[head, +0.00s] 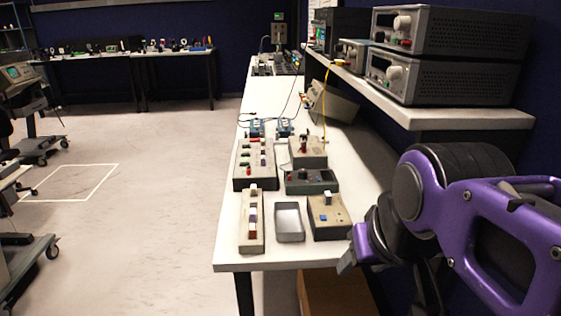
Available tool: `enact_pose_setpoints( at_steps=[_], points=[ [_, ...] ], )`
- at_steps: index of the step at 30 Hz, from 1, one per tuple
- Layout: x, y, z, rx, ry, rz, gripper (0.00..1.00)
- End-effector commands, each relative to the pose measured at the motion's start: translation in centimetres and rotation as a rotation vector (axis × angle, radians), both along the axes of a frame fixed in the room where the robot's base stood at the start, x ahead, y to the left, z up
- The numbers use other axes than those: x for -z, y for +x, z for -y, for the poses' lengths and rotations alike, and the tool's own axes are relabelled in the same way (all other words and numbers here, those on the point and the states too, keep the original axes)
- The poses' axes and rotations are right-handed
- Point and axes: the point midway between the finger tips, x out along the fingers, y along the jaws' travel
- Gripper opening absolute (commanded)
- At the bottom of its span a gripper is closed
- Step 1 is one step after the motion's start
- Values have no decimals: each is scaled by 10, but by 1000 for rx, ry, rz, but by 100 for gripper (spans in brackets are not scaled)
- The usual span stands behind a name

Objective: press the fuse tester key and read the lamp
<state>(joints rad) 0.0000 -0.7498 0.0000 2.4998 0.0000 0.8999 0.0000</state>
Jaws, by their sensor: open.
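A beige box (336,228) stands at the front right of the white bench, with a blue key (323,219) and a pale upright block on its top. It looks like the fuse tester, but I see no readable label. I cannot make out whether any lamp on it is lit. My gripper (347,261) is beside the bench's right front part, just right of and below the box, apart from the key. It is open, and nothing shows between its fingers. My purple arm hides part of the bench's right side.
An empty grey tray (289,236) and a long fuse rack (252,240) stand left of the box. A dark green box (312,187) and another beige box (308,158) are behind. A shelf (470,117) with grey instruments overhangs at right. The floor at left is open.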

Motion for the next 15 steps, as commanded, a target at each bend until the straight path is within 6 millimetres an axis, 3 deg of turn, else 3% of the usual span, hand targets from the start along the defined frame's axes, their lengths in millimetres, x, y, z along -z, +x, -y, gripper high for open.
enact_pose_setpoints(
  at_steps=[1, 8, 15],
  points=[
    [1, 0, 0, 0, 0, 0, 42],
    [1, 0, 0, 0, 0, 0, 0],
    [1, 0, 0, 0, 0, 0, 0]
  ],
)
